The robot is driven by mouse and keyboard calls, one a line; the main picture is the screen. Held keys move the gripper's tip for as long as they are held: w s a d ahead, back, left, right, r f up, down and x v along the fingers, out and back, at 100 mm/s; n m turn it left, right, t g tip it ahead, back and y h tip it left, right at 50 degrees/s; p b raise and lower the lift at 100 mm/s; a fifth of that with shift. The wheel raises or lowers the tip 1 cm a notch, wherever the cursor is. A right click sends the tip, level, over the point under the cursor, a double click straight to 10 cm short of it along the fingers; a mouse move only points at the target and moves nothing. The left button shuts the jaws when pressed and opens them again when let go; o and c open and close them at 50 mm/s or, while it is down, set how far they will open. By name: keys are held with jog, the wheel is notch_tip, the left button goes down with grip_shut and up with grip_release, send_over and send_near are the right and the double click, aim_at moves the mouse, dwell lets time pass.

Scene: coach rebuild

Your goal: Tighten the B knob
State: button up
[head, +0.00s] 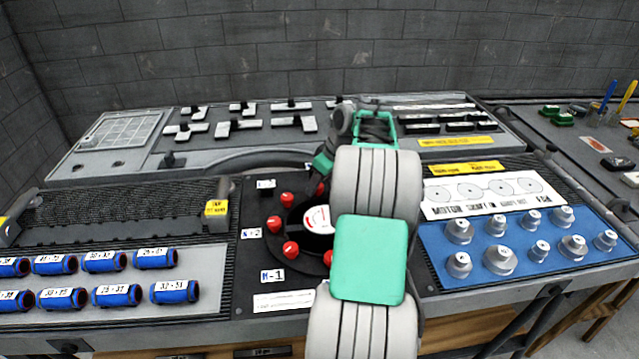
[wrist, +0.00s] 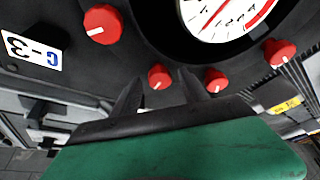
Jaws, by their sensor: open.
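Several red knobs ring a round white gauge (head: 316,219) on a black panel; one is the left knob (head: 274,223). I cannot tell which is the B knob. In the wrist view, my gripper (wrist: 161,80) is open, its two dark fingers spread on either side of a red knob (wrist: 160,73). I cannot tell whether they touch it. Other red knobs show to the right (wrist: 215,80), far right (wrist: 279,53) and upper left (wrist: 103,24). In the head view, my arm hides the right side of the ring, and the fingertips are hard to make out.
Blue cylinders (head: 117,295) lie on the left panel. Grey knobs (head: 501,260) stand on a blue panel at the right. A yellow-tagged lever (head: 216,208) stands left of the gauge. A white tag (wrist: 32,50) sits near the upper-left knob.

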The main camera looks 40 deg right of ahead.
jog(key=shift+c, duration=0.3)
grip_shut()
jog(key=shift+a+m, duration=0.1)
jog(key=shift+m, duration=0.3)
jog(key=m+h+b, duration=0.1)
jog(key=m+b, duration=0.1)
jog(key=m, duration=0.1)
jog(key=shift+a+h, duration=0.1)
jog(key=shift+h, duration=0.2)
jog(key=m+h, duration=0.1)
jog(key=m, duration=0.4)
jog(key=shift+w+a+g+h, duration=0.1)
jog(key=shift+a+g+h, duration=0.05)
jog(key=shift+g+h, duration=0.25)
jog(key=m+g+h, duration=0.1)
jog(key=m, duration=0.3)
jog(key=shift+r+m+p, duration=0.1)
jog(key=shift+m+p, duration=0.2)
jog(key=shift+p, duration=0.05)
jog(key=m+g+p, duration=0.1)
jog(key=m, duration=0.1)
jog(key=m+g, duration=0.1)
jog(key=m, duration=0.1)
jog(key=shift+w+m+h+p, duration=0.15)
jog(key=shift+m+h+p, duration=0.15)
jog(key=shift+h+p, duration=0.1)
